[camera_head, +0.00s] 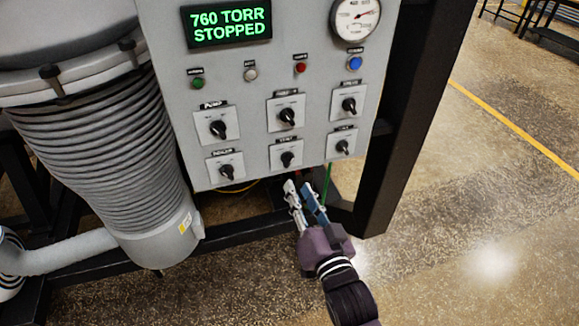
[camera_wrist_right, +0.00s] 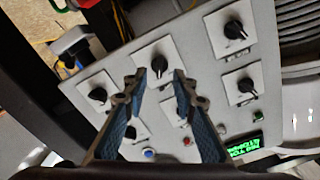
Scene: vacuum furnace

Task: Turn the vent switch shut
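The vent switch (camera_head: 287,159) is a black rotary knob on a white square plate, in the middle of the panel's lower row. Its small label seems to read VENT. Its knob looks roughly upright, slightly tilted. In the right wrist view the same switch (camera_wrist_right: 158,66) shows upside down, just beyond and between the fingertips. My right gripper (camera_head: 299,188) is open and empty, below the panel's lower edge in the head view and apart from the knob. Its two fingers also show in the right wrist view (camera_wrist_right: 160,82). My left gripper is not in view.
The grey control panel (camera_head: 250,95) carries several similar knobs close around the vent switch. A green display (camera_head: 228,26) reads 760 TORR STOPPED. A gauge (camera_head: 354,18) sits top right. A black post (camera_head: 400,120) stands right of the panel; a ribbed grey vessel (camera_head: 95,145) stands left.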

